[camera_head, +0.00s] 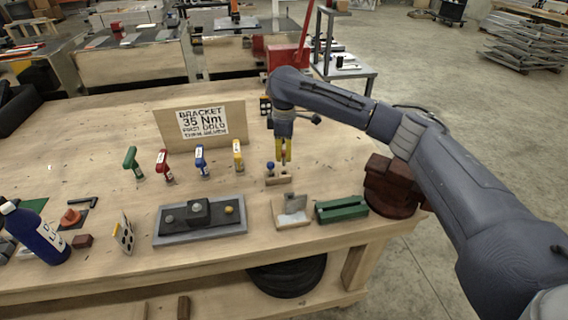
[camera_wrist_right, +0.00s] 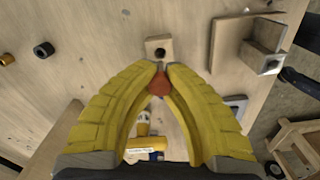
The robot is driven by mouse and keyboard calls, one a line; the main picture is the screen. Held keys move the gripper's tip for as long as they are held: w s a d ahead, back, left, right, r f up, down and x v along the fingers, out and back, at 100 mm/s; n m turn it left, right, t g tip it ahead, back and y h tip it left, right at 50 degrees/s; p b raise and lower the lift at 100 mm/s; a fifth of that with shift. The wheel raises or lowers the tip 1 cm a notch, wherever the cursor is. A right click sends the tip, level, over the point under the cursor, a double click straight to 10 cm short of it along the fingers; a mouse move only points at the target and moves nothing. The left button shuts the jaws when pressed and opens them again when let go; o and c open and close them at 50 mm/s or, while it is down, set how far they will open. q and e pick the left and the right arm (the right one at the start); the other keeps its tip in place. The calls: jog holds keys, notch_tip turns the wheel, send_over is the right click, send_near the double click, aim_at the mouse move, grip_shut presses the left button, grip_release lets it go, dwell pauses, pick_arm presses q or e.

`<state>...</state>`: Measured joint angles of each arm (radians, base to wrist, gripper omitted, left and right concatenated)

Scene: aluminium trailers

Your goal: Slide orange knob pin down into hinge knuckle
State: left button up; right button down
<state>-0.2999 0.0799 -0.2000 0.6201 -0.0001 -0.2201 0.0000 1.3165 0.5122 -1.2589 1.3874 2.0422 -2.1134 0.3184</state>
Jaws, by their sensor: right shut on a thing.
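My right gripper (camera_head: 284,150) points down above the workbench, its yellow fingers shut on the orange knob pin (camera_head: 285,155). In the right wrist view, the fingers (camera_wrist_right: 158,78) close around the red-orange knob (camera_wrist_right: 158,86); the pin's shaft is hidden. Beyond the fingertips is a small wooden block with a dark hole (camera_wrist_right: 151,42). In the head view, a small wooden block (camera_head: 280,180) with a blue ball knob (camera_head: 270,166) stands just below the gripper. A metal bracket on a wooden base (camera_head: 281,217) stands nearer the front edge; I cannot tell which part is the hinge knuckle.
Green (camera_head: 131,160), red (camera_head: 163,164), blue (camera_head: 201,160) and yellow (camera_head: 238,157) handled tools stand to the left. A grey fixture plate (camera_head: 170,239), a green channel (camera_head: 341,209) and a dark red block (camera_head: 393,190) lie near the front.

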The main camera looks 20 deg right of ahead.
notch_tip(320, 180, up, 13)
notch_tip(320, 180, up, 5)
send_over(290, 193)
jog(key=s, duration=0.1)
jog(key=shift+m, duration=0.3)
notch_tip(290, 193, down, 20)
jog(key=shift+s+a+r, duration=0.1)
jog(key=shift+a+r, duration=0.05)
jog(key=shift+r, duration=0.1)
dwell(0.7)
jog(key=shift+f, duration=0.15)
jog(key=c, duration=1.5)
grip_release()
jog(key=shift+c, duration=0.2)
